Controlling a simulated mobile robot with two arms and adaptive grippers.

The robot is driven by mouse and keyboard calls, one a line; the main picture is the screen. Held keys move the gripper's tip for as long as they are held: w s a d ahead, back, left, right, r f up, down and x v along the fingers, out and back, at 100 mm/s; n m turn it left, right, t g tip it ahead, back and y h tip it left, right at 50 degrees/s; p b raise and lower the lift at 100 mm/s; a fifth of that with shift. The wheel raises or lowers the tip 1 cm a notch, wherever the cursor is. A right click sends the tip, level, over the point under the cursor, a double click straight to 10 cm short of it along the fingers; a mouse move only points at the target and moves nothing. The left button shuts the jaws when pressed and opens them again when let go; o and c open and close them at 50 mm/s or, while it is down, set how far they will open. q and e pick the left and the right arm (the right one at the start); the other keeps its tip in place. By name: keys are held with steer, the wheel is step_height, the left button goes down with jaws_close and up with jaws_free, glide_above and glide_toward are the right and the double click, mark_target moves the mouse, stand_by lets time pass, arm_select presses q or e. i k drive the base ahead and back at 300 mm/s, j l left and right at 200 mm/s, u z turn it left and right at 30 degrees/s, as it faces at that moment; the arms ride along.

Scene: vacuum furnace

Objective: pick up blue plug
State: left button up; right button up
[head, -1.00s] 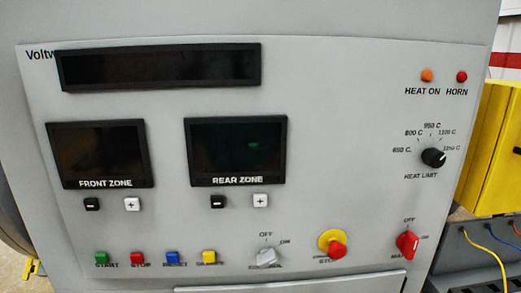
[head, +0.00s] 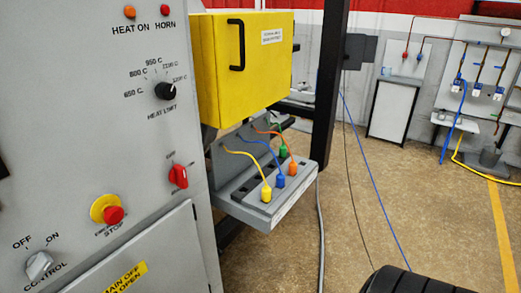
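The blue plug (head: 279,181) stands upright in a grey socket panel (head: 240,205) below the yellow box, with a blue cable running from its top to the back left. A yellow plug (head: 266,193) stands just left of and in front of it. An orange plug (head: 292,168) and a green plug (head: 283,152) stand behind it.
The yellow box (head: 235,65) with a black handle overhangs the socket panel. The grey furnace control panel (head: 150,130) is to the left. A dark post (head: 330,90) rises just right of the plugs. Open floor (head: 400,200) lies to the right.

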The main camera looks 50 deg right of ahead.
mark_target(280, 177)
steer(key=z, duration=1.55)
